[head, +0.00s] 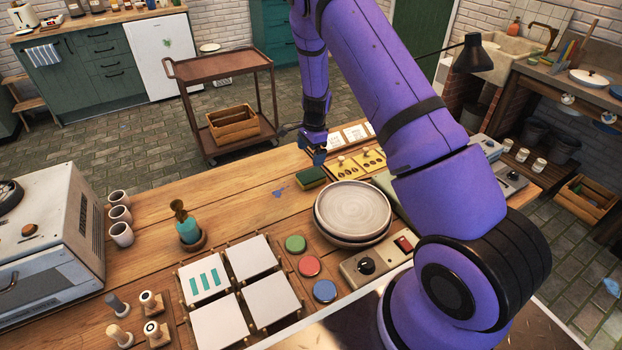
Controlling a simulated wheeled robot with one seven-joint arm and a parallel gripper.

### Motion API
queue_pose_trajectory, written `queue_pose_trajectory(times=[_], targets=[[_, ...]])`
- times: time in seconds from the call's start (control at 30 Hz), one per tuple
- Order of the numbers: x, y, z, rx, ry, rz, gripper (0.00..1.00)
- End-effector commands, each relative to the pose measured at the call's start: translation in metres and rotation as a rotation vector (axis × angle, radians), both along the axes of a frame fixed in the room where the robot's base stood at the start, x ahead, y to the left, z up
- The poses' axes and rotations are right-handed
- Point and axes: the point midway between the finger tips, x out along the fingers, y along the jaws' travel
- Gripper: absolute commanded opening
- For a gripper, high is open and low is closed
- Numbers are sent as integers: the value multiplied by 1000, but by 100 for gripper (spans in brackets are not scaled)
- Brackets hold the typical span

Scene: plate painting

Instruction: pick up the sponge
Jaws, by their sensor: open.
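The sponge (310,177), green with a yellowish side, lies on the wooden table (250,200), just behind a stack of round grey plates (352,209). My gripper (318,160) hangs at the end of my purple arm, pointing down just above and slightly right of the sponge. It is open and small in this view. I cannot tell whether its fingers touch the sponge.
Yellow stencil cards (356,164) lie right of my gripper. White tiles (250,257), coloured round pads (309,266) and a control box (376,263) sit nearer. The table left of the sponge is mostly clear.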

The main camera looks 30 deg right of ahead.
Motion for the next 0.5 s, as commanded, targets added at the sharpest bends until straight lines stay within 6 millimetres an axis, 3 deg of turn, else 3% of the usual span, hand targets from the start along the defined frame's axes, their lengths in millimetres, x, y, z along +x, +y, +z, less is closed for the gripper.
queue_pose_trajectory(times=[0.3,0.5], targets=[[-1,4,-43,1,2,1,99],[-1,4,-55,1,0,1,99]])
